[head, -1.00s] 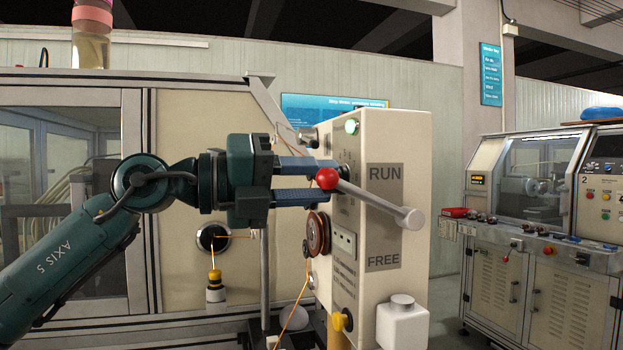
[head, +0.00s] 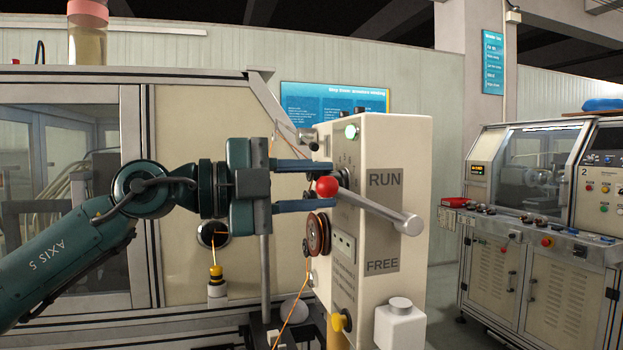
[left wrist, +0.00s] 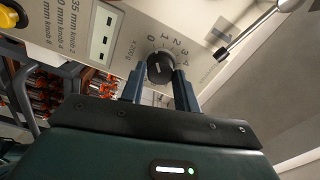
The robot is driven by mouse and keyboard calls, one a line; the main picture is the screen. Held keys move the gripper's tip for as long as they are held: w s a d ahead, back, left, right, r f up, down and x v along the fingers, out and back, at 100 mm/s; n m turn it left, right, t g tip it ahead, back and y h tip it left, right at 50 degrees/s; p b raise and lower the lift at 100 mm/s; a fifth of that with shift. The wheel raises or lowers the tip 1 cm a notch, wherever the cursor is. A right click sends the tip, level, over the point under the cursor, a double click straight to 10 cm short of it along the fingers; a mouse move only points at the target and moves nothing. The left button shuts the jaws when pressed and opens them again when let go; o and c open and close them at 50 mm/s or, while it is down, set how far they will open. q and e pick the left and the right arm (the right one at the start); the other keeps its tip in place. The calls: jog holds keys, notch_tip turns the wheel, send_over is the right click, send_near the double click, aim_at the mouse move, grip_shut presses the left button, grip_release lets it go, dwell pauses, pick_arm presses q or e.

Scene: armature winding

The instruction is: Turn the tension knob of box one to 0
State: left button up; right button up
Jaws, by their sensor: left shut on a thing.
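The tension knob (left wrist: 160,67) of box one is a black round knob on the cream panel, ringed by printed numbers from 0 upward. My left gripper (left wrist: 159,80) has one finger on each side of it and is shut on it. Where its pointer sits I cannot tell. Box one (head: 385,285) stands upright in the head view, marked RUN and FREE on its side. My left gripper (head: 322,187) reaches it from the left; the red-ended lever (head: 380,213) partly hides the fingertips and knob there. My right gripper is not in view.
The lever crosses just in front of my fingertips. Below them are a copper-coloured wheel (head: 317,234) with orange wire and a yellow knob (head: 341,321). Another machine (head: 530,290) stands at the right, across open floor.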

pick_arm(q)
jog(key=shift+n, duration=0.4)
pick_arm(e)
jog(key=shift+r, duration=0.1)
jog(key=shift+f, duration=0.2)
pick_arm(q)
jog(key=o, duration=1)
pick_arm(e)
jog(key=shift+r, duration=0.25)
pick_arm(q)
jog(key=b+v, duration=0.2)
jog(key=v, duration=1.1)
jog(key=shift+a+r+b, duration=0.1)
jog(key=shift+b, duration=0.25)
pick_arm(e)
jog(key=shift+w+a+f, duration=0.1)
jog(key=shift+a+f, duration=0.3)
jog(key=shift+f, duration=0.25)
